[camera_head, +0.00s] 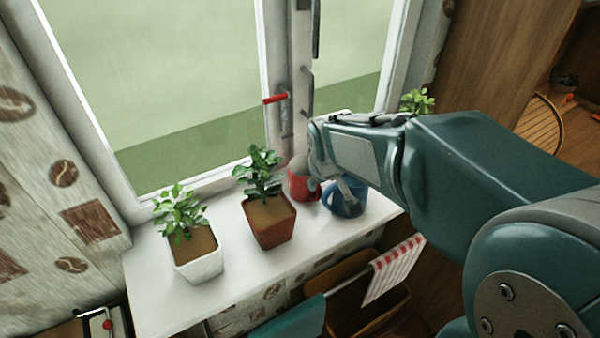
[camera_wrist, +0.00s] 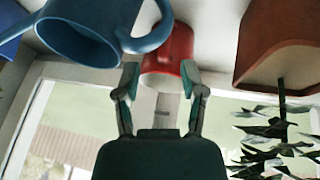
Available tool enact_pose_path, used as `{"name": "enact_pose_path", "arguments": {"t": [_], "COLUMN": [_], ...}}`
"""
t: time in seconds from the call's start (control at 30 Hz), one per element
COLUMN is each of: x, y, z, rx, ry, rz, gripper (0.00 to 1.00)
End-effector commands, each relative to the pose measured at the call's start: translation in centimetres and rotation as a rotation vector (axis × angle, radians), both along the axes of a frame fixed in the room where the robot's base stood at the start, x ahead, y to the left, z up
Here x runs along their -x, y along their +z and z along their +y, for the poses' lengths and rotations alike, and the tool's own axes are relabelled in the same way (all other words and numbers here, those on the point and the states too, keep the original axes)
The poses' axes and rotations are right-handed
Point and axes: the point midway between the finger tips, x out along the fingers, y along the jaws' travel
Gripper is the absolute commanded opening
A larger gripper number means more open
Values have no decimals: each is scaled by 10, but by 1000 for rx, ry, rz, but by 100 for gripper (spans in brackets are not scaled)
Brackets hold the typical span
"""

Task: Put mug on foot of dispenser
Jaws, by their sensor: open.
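A red mug (camera_head: 301,186) stands on the white windowsill, partly hidden by my gripper (camera_head: 316,172). A blue mug (camera_head: 346,198) stands close to its right, nearer the sill's front edge. In the wrist view my gripper (camera_wrist: 160,72) is open, with one fingertip on each side of the red mug (camera_wrist: 170,55). Contact with the mug cannot be told. The blue mug (camera_wrist: 85,30) shows large at the upper left of that view, its handle close to one finger. I cannot make out a dispenser in either view.
On the windowsill (camera_head: 150,290), a plant in a brown pot (camera_head: 270,222) stands left of the mugs and one in a white pot (camera_head: 198,258) further left. The window is close behind. A striped cloth (camera_head: 393,270) hangs below the front edge.

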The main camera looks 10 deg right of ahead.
Motion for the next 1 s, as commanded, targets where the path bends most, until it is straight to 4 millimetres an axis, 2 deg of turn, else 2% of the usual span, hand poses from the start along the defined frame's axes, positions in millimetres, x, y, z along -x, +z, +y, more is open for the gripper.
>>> {"name": "enact_pose_path", "arguments": {"t": [0.17, 0.43, 0.73, 0.77, 0.8, 0.87, 0.9, 1.0], "x": [-7, -25, -28, -28, -28, -28, -28, -28], "y": [-13, -45, -51, -51, -51, -51, -51, -51], "z": [1, 4, 3, 3, 3, 3, 3, 3], "rx": [0, 1, 0, 0, 0, 0, 0, 0], "ry": [0, 0, 0, 0, 0, 0, 0, 0], "rz": [2, 2, -1, -1, -1, 0, 0, 0], "gripper": [53, 53, 53, 49, 31, 4, 0, 0]}}
